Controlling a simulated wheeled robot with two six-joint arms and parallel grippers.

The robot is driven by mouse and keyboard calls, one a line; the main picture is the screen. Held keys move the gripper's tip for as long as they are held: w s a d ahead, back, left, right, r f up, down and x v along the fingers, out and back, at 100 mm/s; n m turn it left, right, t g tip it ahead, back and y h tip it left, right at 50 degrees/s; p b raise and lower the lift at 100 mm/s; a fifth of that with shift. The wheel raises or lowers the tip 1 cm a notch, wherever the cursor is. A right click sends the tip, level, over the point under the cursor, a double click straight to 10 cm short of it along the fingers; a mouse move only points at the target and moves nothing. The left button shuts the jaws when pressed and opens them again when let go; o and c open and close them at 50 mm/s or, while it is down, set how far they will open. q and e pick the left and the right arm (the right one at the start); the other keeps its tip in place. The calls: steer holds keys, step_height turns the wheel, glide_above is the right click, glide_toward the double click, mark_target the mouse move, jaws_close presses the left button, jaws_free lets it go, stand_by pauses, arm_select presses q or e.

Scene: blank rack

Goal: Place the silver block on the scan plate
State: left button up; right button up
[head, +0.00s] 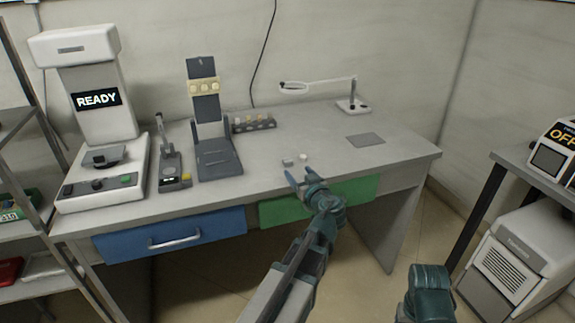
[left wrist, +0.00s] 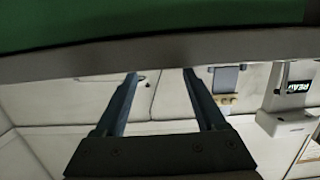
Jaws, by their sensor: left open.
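A small silver-grey block (head: 288,162) lies on the table near its front edge, with a small whitish piece (head: 304,156) just right of it. My left gripper (head: 297,177) is open and empty at the front edge, close in front of the block. In the left wrist view, its two fingers (left wrist: 160,76) are spread apart with nothing between them, and I cannot make out the block there. The scan plate (head: 104,156) appears to be the dark plate on the base of the white machine reading READY (head: 97,98), at the table's left. My right gripper is out of frame.
A dark stand (head: 218,152), a small device with a yellow button (head: 172,165) and a rack of small pieces (head: 253,124) stand between block and machine. A magnifier lamp (head: 353,104) and grey mat (head: 365,140) are at right. Drawers are blue (head: 180,235) and green (head: 350,193).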

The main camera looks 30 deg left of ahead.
mark_target(289, 164)
arm_select(q)
steer(key=shift+s+a+b+x, duration=0.1)
steer(key=shift+b+x, duration=0.05)
steer(key=shift+x, duration=1.75)
steer(key=shift+s+a+b+x, duration=0.1)
steer(key=shift+b+x, duration=0.05)
steer(key=shift+x, duration=1.75)
steer(key=shift+r, duration=0.2)
jaws_close()
